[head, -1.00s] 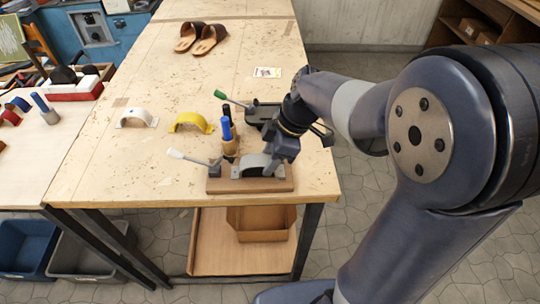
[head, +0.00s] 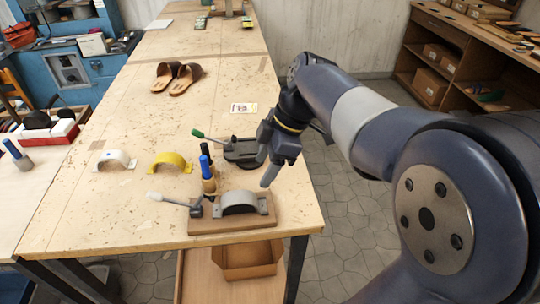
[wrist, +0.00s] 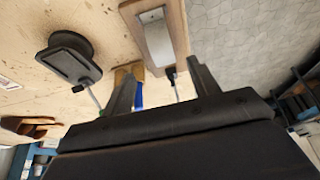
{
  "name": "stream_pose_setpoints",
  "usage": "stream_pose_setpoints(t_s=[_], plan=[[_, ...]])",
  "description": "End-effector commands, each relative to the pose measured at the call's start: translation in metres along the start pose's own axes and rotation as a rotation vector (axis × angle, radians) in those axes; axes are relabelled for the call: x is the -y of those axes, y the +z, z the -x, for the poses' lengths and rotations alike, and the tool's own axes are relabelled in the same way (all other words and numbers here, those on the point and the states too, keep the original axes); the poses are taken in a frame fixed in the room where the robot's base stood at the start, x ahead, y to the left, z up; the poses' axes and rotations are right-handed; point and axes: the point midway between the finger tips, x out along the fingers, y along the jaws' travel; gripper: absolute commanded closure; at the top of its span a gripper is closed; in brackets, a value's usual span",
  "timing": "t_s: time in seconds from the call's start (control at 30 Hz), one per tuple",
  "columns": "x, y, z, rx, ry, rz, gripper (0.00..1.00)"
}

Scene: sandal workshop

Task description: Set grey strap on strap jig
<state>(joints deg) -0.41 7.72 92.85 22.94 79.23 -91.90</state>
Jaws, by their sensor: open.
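The grey strap (head: 240,201), a grey arch with a flange on its right, sits on the wooden base of the strap jig (head: 228,224). The jig's lever with a white handle (head: 167,198) points left. In the wrist view the grey strap (wrist: 156,40) lies along the wooden jig base (wrist: 133,15). My gripper (head: 268,168) is open and empty, above and behind the jig's right end, apart from the strap. Its two fingers (wrist: 161,68) also show apart in the wrist view. The strap's underside is hidden.
A white strap (head: 115,160) and a yellow strap (head: 170,161) stand left on the bench. Blue- and black-handled tools (head: 207,178) stand just behind the jig. A dark press with a green handle (head: 242,152) is behind them. Sandals (head: 177,77) lie farther back.

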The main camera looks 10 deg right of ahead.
Motion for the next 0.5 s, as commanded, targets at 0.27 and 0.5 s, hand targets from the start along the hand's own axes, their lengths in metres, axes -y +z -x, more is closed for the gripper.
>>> stream_pose_setpoints(t_s=[0.27,0.5], plan=[[0.0,0.0,0.024,0.0,-0.001,-0.001,0.43],[0.0,0.0,0.025,0.0,-0.001,0.0,0.43]])
